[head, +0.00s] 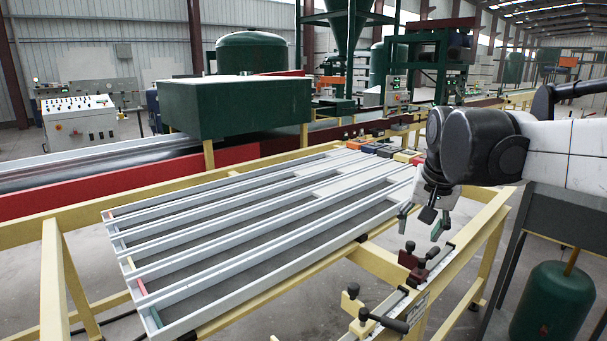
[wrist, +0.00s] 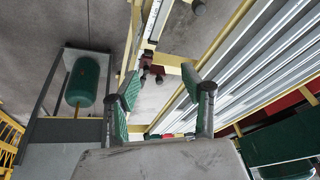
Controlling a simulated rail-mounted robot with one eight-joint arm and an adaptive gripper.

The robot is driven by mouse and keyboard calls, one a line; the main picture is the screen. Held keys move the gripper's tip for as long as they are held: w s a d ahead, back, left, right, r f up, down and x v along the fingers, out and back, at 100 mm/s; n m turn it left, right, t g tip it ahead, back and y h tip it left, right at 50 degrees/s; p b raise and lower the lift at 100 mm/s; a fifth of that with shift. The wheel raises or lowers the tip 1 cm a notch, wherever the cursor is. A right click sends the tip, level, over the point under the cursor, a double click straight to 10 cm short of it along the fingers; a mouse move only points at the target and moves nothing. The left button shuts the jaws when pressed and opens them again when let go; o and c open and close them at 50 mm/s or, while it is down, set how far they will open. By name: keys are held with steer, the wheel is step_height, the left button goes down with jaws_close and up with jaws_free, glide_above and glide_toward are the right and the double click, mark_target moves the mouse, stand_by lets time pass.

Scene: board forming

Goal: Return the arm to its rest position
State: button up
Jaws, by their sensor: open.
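My gripper (head: 421,224) hangs from my arm at the right of the head view, fingers pointing down. Its two green-padded fingers are apart with nothing between them. It is above the right end of the yellow frame, near a dark red clamp (head: 418,264). In the wrist view the open fingers (wrist: 158,92) show with the dark red clamp (wrist: 152,73) beyond them. My arm comes in from the right edge of the head view.
A tray of long white channels (head: 125,230) lies on the yellow frame (head: 52,275), left of my gripper. Several coloured blocks (head: 385,151) sit at its far end. A black-handled clamp (head: 380,320) is in front. A green tank (head: 552,302) stands at lower right.

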steer(key=s+a+f+n+t, duration=0.1)
steer(key=s+f, duration=0.3)
steer(key=s, duration=0.3)
steer(key=s+a+f+n+t+b, duration=0.1)
steer(key=s+f, duration=0.2)
steer(key=s, duration=0.4)
steer(key=s+a+f+n+t, duration=0.1)
steer(key=s+a+f+n, duration=0.1)
steer(key=s+f, duration=0.2)
steer(key=s, duration=0.3)
steer(key=shift+f, duration=0.35)
stand_by(0.4)
